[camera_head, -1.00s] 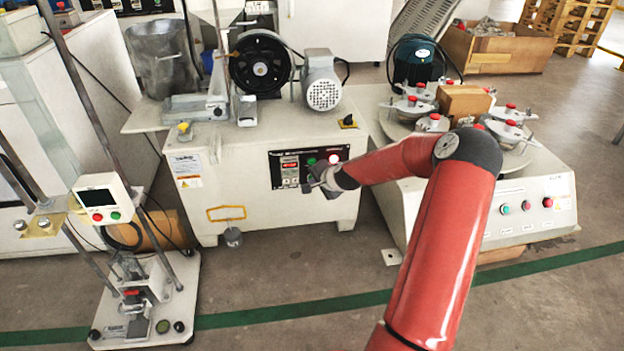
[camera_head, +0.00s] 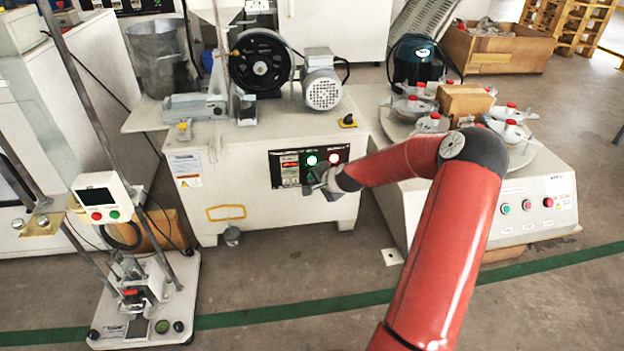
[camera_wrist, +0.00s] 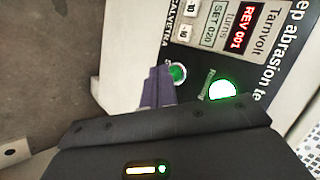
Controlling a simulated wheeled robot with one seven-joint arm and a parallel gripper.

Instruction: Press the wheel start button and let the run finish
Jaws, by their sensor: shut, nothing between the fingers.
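The abrasion tester (camera_head: 258,185) is a cream cabinet with a black wheel (camera_head: 260,62) and a grey motor on top. Its black control panel (camera_head: 300,183) faces me. On the panel the green lamp (camera_head: 312,160) glows brightly, and it also shows lit in the wrist view (camera_wrist: 222,90). The red lamp (camera_head: 335,159) is dimmer. The display (camera_wrist: 239,26) reads REV 001, with SET 020 beside it. The green start button (camera_wrist: 178,73) is beside my fingertips. My gripper (camera_head: 316,184) is shut and empty at the panel; its tips (camera_wrist: 161,74) partly overlap the button's edge. I cannot tell whether they touch.
A second machine with a round plate (camera_head: 515,158) and its own coloured buttons stands to the right. A small stand with a display box (camera_head: 102,197) is at the left.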

